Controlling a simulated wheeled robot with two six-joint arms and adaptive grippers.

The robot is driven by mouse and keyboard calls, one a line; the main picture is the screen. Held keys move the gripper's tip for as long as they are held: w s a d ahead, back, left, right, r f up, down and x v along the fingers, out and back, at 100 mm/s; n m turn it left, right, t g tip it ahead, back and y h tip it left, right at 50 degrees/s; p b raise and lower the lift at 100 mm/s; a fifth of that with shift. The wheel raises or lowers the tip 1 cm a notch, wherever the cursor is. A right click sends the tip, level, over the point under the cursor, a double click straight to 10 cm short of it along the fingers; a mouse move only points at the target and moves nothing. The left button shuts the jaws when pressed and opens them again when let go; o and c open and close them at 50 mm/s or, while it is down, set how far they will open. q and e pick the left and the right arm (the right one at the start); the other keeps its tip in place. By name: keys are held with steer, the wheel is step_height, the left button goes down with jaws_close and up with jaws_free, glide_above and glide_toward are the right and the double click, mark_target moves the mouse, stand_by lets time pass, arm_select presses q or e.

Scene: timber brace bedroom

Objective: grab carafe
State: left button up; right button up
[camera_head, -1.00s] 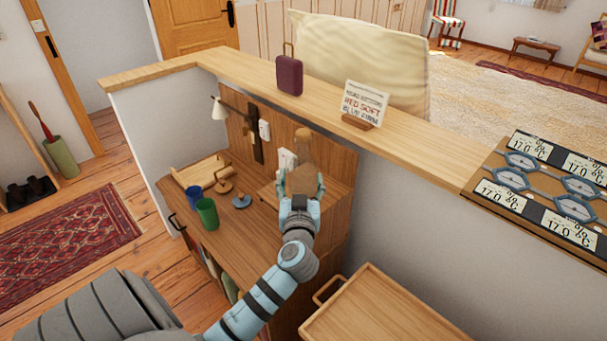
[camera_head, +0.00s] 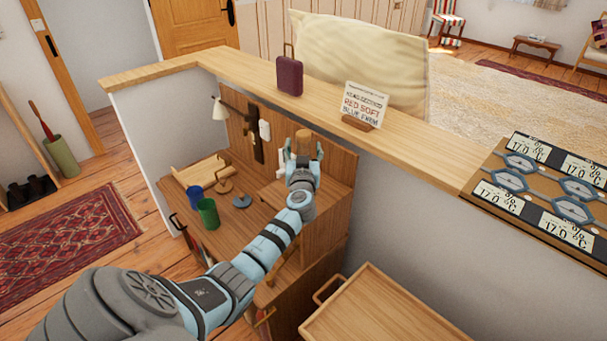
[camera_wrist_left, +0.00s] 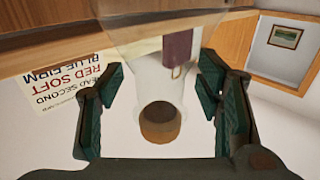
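The carafe is clear glass with a round brown cork stopper. In the left wrist view the carafe (camera_wrist_left: 150,85) stands between my fingers, its wide glass part towards the top of the picture. In the head view its cork (camera_head: 303,135) shows just beyond my left gripper (camera_head: 304,150), which hides most of the glass. My left gripper is open, its dark green fingers (camera_wrist_left: 163,105) on either side of the carafe. Gaps show between the fingers and the narrow glass in the wrist view. My right gripper is in neither view.
The carafe is at the desk's raised right shelf (camera_head: 272,194), close to the ledge (camera_head: 235,70). A sign (camera_head: 364,104) and a maroon case (camera_head: 289,76) stand on the ledge. A green cup (camera_head: 208,213) and a blue cup (camera_head: 194,196) stand on the lower desk.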

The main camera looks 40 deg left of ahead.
arm_select(q)
steer(key=shift+s, duration=0.1)
jaws_close()
steer(key=shift+r, duration=0.15)
